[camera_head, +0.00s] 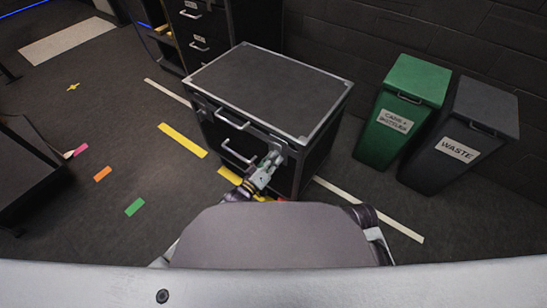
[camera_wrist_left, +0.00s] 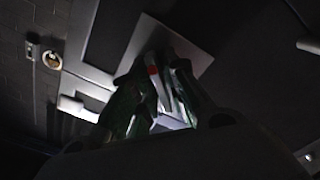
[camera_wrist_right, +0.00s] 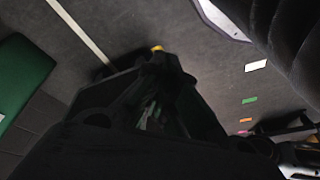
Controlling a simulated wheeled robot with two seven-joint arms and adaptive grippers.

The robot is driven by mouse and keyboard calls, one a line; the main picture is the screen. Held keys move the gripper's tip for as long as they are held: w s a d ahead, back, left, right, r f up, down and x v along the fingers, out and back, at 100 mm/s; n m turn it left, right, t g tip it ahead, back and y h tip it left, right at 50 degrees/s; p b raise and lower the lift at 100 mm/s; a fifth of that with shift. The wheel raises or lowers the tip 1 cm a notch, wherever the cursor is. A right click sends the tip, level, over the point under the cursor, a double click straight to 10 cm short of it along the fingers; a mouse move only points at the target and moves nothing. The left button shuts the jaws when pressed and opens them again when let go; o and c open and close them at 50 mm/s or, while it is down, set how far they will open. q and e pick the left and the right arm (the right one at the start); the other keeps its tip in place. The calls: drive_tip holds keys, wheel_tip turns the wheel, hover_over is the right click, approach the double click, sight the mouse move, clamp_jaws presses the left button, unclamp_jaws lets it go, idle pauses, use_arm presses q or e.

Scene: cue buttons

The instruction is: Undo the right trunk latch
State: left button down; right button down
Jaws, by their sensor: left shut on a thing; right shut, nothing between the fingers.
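The trunk is a dark box with a metal-edged lid (camera_head: 265,85), which lies closed, in the middle of the head view. My left gripper (camera_head: 270,164) is at the right end of its front face, where the right latch is. In the left wrist view the left gripper (camera_wrist_left: 165,82) is shut on a thin part in front of a pale grey plate (camera_wrist_left: 195,38), with a small red spot beside it. This part looks like the right latch, mostly hidden by the fingers. My right gripper (camera_wrist_right: 158,62) is shut and empty above the floor, away from the trunk.
Two pale handles (camera_head: 238,154) are on the trunk's front. A green bin (camera_head: 410,85) and a grey waste bin (camera_head: 484,105) stand at the right by the wall. A dark drawer cabinet (camera_head: 205,30) stands behind. Floor at the left is mostly clear, with coloured strips.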

use_arm(q)
drive_tip(key=m+p, duration=0.1)
drive_tip(key=m, duration=0.1)
drive_tip(key=shift+m, duration=0.3)
drive_tip(key=shift+m+p, duration=0.35)
drive_tip(key=shift+m, duration=0.85)
drive_tip(key=m, duration=0.3)
drive_tip(key=shift+p, duration=0.4)
drive_tip(key=shift+m, duration=0.8)
use_arm(e)
drive_tip(key=shift+g+h, duration=0.3)
drive_tip(key=shift+g, duration=0.1)
drive_tip(key=shift+s+d+f, duration=0.1)
drive_tip(key=shift+d+f, duration=0.05)
drive_tip(key=shift+f, duration=0.55)
drive_tip(key=shift+s+d+f, duration=0.15)
drive_tip(key=shift+f, duration=0.6)
drive_tip(key=shift+s+d+f, duration=0.1)
drive_tip(key=shift+d+f, duration=0.05)
drive_tip(key=shift+f, duration=0.55)
use_arm(q)
drive_tip(key=c, duration=1.6)
unclamp_jaws()
use_arm(e)
drive_tip(key=shift+r, duration=0.1)
use_arm(q)
drive_tip(key=shift+s+a, duration=0.1)
drive_tip(key=v, duration=1.2)
